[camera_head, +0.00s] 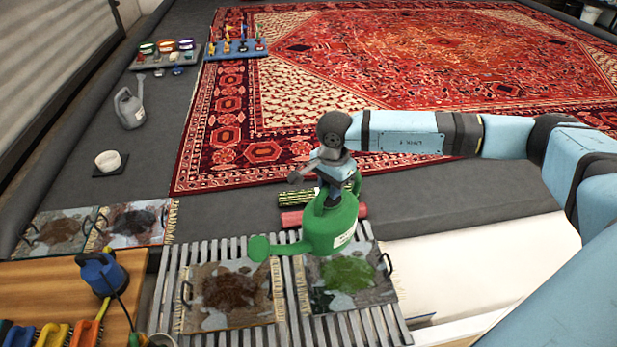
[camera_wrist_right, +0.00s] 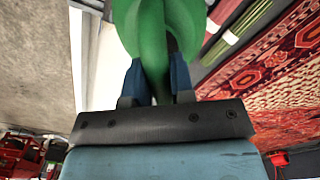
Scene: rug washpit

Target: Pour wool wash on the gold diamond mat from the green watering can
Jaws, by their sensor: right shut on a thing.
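The green watering can (camera_head: 327,230) hangs from my right gripper (camera_head: 325,180) above the slatted rack. In the right wrist view the fingers (camera_wrist_right: 157,85) are shut on the green can's handle (camera_wrist_right: 152,60). Its spout reaches left, with the rose (camera_head: 259,248) over the upper right edge of a mat with a dark brown patch (camera_head: 207,318). No falling liquid shows. A second mat with a green patch (camera_head: 381,296) lies to its right, partly under the can. I cannot make out a gold diamond on either mat. My left gripper is out of view.
Two more stained mats (camera_head: 76,215) lie at the left. A grey watering can (camera_head: 130,108) and a white round item (camera_head: 108,161) stand on the dark floor. Rolled mats (camera_head: 292,219) lie behind the can.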

